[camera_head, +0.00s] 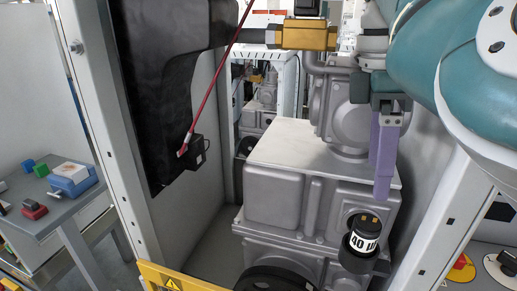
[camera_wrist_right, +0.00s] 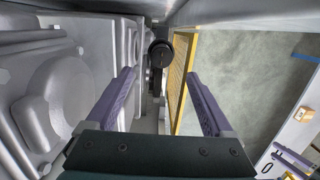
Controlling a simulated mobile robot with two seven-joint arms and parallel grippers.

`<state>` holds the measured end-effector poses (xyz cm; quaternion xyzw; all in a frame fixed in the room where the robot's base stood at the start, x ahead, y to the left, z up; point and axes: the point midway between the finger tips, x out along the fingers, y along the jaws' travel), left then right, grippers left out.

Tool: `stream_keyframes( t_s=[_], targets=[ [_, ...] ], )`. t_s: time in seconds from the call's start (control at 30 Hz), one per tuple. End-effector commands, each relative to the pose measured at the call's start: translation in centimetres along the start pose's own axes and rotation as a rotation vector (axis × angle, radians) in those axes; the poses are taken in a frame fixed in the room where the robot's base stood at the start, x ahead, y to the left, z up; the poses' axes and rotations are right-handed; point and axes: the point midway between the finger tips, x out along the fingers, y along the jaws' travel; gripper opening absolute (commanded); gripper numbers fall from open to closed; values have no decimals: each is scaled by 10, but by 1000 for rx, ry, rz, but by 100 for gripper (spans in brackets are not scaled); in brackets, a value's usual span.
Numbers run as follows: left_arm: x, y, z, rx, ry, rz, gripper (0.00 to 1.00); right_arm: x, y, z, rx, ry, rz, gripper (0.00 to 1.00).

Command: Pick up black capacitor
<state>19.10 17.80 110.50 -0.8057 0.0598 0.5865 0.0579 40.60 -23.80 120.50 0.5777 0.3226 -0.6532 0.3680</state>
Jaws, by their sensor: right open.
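The black capacitor (camera_head: 364,236) is a dark cylinder with a white band of black lettering and two small terminals on top. In the head view it stands slightly tilted at the front of the grey metal machine block. My right gripper (camera_head: 384,190) has purple fingers and points down just above and behind it in the picture, apart from it. In the right wrist view a dark round end, seemingly the capacitor (camera_wrist_right: 160,53), lies beyond and between the spread fingertips of my right gripper (camera_wrist_right: 160,76). Nothing is between the fingers. My left gripper is not seen.
The grey machine block (camera_head: 280,195) fills the cabinet's middle. A black panel (camera_head: 160,85) with a red cable is on the left wall. A yellow sill (camera_head: 175,278) and white cabinet posts (camera_head: 445,235) bound the opening. A side table (camera_head: 50,205) stands left outside.

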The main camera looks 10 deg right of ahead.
Motion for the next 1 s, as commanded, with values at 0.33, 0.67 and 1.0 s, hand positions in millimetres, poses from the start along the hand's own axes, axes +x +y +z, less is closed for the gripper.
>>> stream_keyframes(
  t_s=[0.33, 0.67, 1.0],
  targets=[
    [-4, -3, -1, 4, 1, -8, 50, 39, -1, 0, -1, 0, -4, 86],
    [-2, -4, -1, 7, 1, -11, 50, 91, -2, 0, 0, 1, -4, 86],
    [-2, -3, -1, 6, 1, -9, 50, 97, -1, 0, 2, 2, -1, 83]
  ],
)
